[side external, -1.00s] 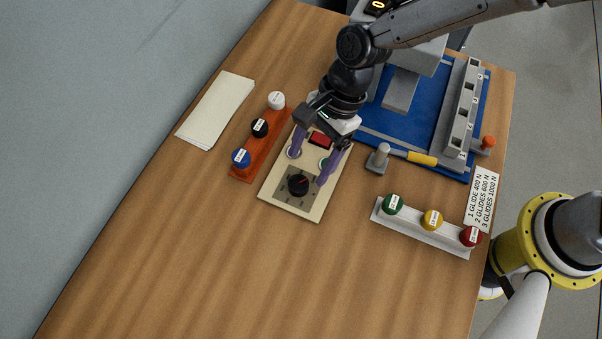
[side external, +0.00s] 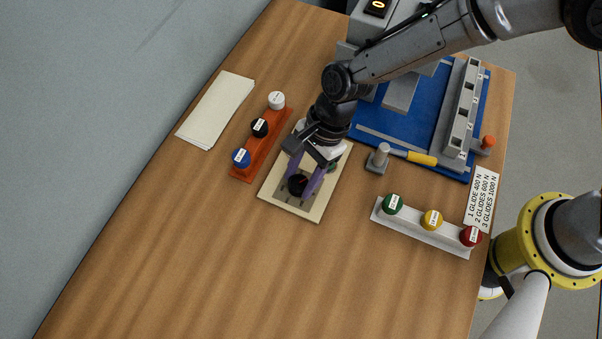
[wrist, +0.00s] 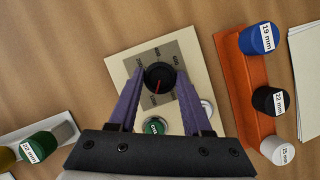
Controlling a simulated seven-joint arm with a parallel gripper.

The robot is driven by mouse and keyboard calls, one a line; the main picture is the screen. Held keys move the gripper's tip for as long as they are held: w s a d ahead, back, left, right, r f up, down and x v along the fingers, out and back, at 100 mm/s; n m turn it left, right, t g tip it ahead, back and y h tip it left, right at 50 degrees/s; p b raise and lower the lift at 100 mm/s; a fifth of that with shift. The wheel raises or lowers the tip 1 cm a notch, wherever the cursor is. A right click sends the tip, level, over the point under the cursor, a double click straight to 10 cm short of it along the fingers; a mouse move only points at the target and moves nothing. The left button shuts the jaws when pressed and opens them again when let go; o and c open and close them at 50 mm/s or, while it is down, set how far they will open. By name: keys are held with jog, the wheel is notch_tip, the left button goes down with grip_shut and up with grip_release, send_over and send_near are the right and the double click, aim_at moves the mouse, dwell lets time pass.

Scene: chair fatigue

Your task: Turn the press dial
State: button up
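The press dial is a round black knob (wrist: 159,78) with a red pointer line, on a dark scale plate of the beige control panel (wrist: 118,68). In the side external view the dial (side external: 297,184) is partly covered by my fingers. My gripper (side external: 304,186) is over the panel with its purple fingers spread on either side of the dial. A green button (wrist: 154,126) shows between the fingers, and a white button (wrist: 207,107) shows beside the right finger.
An orange rack (side external: 252,157) with white, black and blue knobs stands left of the panel. A white rack (side external: 412,230) holds green, yellow and red knobs at right. The press on its blue base (side external: 378,125) is behind. The wooden table's front is clear.

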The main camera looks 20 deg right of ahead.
grip_shut()
